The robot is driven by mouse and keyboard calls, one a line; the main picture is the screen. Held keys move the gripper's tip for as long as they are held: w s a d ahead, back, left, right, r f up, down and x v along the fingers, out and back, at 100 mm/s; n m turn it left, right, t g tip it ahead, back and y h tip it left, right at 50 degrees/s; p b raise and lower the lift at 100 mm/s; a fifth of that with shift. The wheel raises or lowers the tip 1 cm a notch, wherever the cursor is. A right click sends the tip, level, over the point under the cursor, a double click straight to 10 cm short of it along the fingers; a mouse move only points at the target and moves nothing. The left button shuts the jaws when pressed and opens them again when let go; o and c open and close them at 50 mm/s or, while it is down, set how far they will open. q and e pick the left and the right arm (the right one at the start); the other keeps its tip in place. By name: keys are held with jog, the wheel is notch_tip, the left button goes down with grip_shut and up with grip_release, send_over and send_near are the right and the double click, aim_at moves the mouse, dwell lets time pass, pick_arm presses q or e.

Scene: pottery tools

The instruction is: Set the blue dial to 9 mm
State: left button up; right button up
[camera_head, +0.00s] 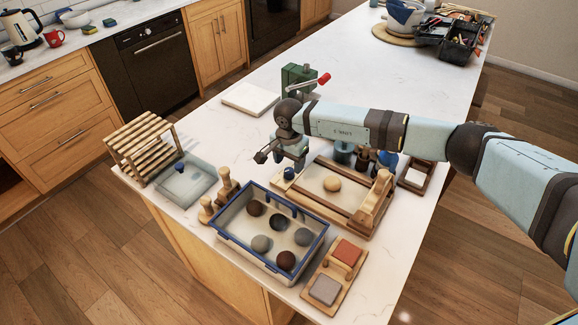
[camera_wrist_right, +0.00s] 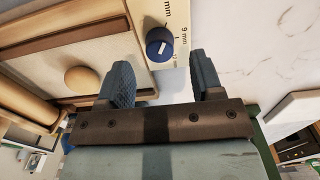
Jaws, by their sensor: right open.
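The blue dial (camera_wrist_right: 160,44) is a round knob with a white pointer mark, set on a cream scale strip printed in mm. A "9 mm" label lies to its right in the right wrist view. I cannot tell exactly which label the pointer meets. The dial also shows in the head view (camera_head: 289,173), at the left end of the wooden slab-rolling board (camera_head: 315,192). My right gripper (camera_wrist_right: 163,80) is open and empty; the dial lies just beyond its fingertips, roughly centred between them. The right gripper is partly hidden by its wrist in the head view. My left gripper is not in view.
A blue-rimmed bin (camera_head: 232,239) with several balls stands in front. Wooden stamps (camera_head: 207,209) stand left. A green device with a red handle (camera_head: 298,80) stands behind.

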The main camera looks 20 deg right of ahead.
aim_at(289, 170)
notch_tip(289, 170, down, 2)
jog(key=shift+f, duration=0.8)
jog(key=c, duration=0.9)
